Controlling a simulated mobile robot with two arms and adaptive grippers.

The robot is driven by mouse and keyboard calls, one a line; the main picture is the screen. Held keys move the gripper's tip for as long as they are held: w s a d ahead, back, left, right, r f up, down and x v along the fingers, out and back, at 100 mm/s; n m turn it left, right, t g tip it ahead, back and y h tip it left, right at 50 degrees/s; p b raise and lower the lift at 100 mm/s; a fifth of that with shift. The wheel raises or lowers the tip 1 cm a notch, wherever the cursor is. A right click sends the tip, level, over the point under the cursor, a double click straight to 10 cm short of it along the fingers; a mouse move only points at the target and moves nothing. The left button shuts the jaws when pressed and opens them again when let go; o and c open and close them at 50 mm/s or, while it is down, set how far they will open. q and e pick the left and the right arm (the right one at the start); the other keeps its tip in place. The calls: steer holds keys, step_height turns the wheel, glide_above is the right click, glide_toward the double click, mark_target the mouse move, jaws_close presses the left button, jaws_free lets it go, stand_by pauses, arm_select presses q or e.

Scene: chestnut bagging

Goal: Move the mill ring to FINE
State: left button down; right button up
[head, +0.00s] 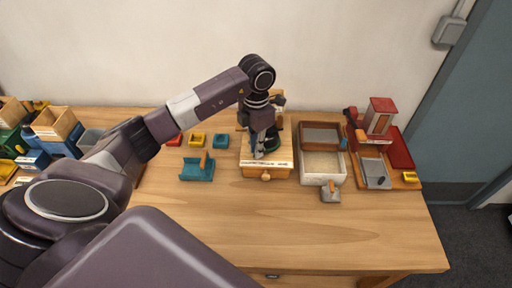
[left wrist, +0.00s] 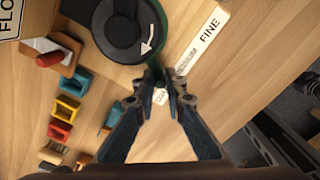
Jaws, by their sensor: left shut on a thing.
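The mill (head: 252,172) is a wooden box with a small front drawer, at the middle of the table. In the left wrist view, the dark round mill ring (left wrist: 120,30) has a white curved arrow and a green edge. A white label strip (left wrist: 203,43) beside it reads FINE at its far end; the other words are partly covered. My left gripper (left wrist: 160,78) is shut at the ring's edge, on a small dark part of it, near the covered end of the strip. In the head view, my left gripper (head: 263,148) comes down over the mill and hides most of the ring.
A box with pale contents (head: 322,180) stands right of the mill, with a grey scoop (head: 330,193) in front. A red-topped device (head: 379,115) is further right. A teal holder (head: 197,170) and small coloured trays lie left. The table's front is clear.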

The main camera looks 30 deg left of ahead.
arm_select(q)
steer(key=shift+w+d+n+b, duration=0.15)
steer(key=shift+d+n+b, duration=0.35)
steer(key=shift+n, duration=0.5)
steer(key=d+n, duration=0.1)
steer(key=n, duration=0.1)
steer(key=shift+w+d+n+b, duration=0.3)
steer(key=shift+d+n, duration=0.1)
steer(key=n, duration=0.1)
steer(key=w+d+n+b, duration=0.1)
steer(key=n, duration=0.1)
steer(key=shift+w+d, duration=0.15)
steer(key=shift+d, duration=0.15)
steer(key=shift+w+d+r+n+b, duration=0.1)
steer(key=shift+w+d+n+b, duration=0.2)
steer(key=shift+n, duration=0.6)
steer(key=shift+w+d+n+b, duration=0.1)
steer(key=shift+w+d+n, duration=0.25)
steer(key=shift+n, duration=0.55)
steer(key=shift+w+a, duration=0.1)
steer(key=shift+w, duration=0.05)
steer(key=c, duration=2)
jaws_free()
steer(key=shift+o, duration=0.2)
step_height(320, 180, up, 12)
